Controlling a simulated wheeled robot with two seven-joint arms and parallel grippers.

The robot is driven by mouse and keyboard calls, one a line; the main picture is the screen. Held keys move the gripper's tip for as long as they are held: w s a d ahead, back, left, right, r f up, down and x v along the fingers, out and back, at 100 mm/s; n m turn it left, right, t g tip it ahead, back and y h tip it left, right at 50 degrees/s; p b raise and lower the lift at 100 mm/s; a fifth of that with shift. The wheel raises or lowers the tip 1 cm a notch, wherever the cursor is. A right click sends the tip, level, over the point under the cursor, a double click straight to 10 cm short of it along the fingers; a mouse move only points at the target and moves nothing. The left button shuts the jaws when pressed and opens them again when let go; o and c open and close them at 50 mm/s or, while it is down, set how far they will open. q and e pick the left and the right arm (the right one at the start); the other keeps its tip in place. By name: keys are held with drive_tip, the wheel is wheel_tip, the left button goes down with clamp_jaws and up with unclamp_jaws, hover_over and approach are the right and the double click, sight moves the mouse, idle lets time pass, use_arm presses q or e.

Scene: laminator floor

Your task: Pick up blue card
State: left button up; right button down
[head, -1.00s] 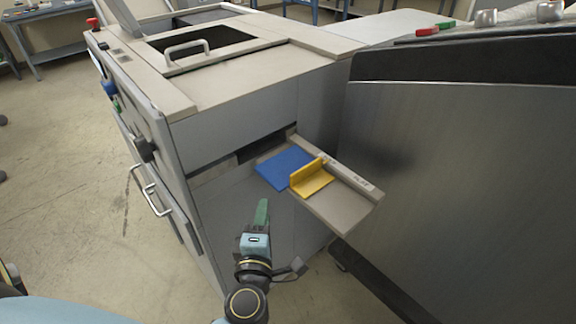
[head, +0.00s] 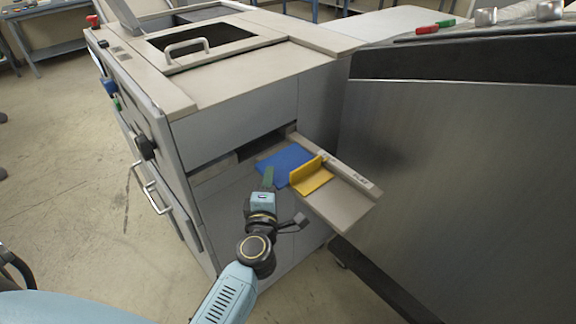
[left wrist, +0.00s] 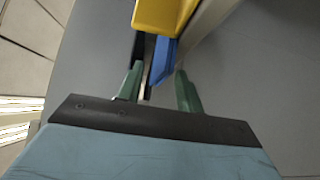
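The blue card (head: 287,161) lies flat on the grey output tray (head: 345,207) that sticks out of the machine's side. A yellow stop block (head: 311,177) stands against the card's right end. My left gripper (head: 268,174) is at the card's near edge. The yellow block (left wrist: 163,14) shows above the card there. I cannot tell whether the fingers touch the card. My right gripper is not in view.
The grey laminating machine (head: 235,124) rises behind and left of the tray, with a dark slot above the card. A large metal-sided unit (head: 450,170) stands close on the right. Open floor (head: 85,200) lies to the left.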

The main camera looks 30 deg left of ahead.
use_arm(q)
clamp_jaws()
idle(0.4)
wheel_tip(320, 180, up, 18)
drive_tip(key=p, duration=1.3)
